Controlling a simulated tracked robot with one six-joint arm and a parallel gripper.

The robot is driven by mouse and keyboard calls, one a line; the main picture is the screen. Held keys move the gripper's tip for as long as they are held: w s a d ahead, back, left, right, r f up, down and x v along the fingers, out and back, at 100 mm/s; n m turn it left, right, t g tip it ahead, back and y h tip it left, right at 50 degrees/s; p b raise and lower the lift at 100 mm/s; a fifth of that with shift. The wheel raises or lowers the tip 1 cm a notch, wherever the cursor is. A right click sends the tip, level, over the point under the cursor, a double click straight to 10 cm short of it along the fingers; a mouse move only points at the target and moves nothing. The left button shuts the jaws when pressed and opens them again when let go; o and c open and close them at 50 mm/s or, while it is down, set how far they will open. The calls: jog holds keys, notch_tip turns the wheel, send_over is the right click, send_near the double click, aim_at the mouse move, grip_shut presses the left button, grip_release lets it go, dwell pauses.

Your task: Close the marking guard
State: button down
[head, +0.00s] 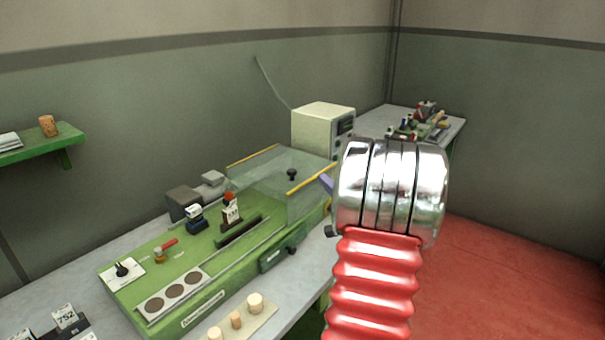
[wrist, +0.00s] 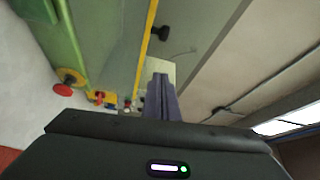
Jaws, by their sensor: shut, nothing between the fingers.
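The marking guard (head: 262,178) is a clear panel with yellow edge strips and a black knob (head: 291,174). It is over the far right part of the green marking machine (head: 140,285), while the stamps to its left are uncovered. My gripper (head: 325,180) is mostly hidden behind my arm in the head view, with a purple finger showing just right of the near yellow strip. In the wrist view the fingers (wrist: 160,82) are together and empty. Their tips are just below the guard's yellow edge (wrist: 146,45) and black knob (wrist: 160,32); I cannot tell if they touch.
A cream box-shaped device (head: 318,128) stands behind the guard. Two stamps, a dark one (head: 195,220) and a red-topped one (head: 231,212), stand on the machine. A tray with corks (head: 244,318) lies in front. A second table (head: 452,126) stands at the back right.

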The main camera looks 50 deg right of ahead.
aim_at(302, 181)
dwell(0.3)
jog(key=x, duration=0.9)
jog(key=shift+w+d, duration=0.2)
jog(key=shift+w, duration=0.3)
jog(key=shift+w+a+f, duration=0.1)
jog(key=shift+a+f, duration=0.05)
jog(key=shift+a, duration=0.8)
jog(key=shift+w+a+f, duration=0.15)
jog(key=shift+a, duration=0.8)
jog(key=shift+a, duration=0.2)
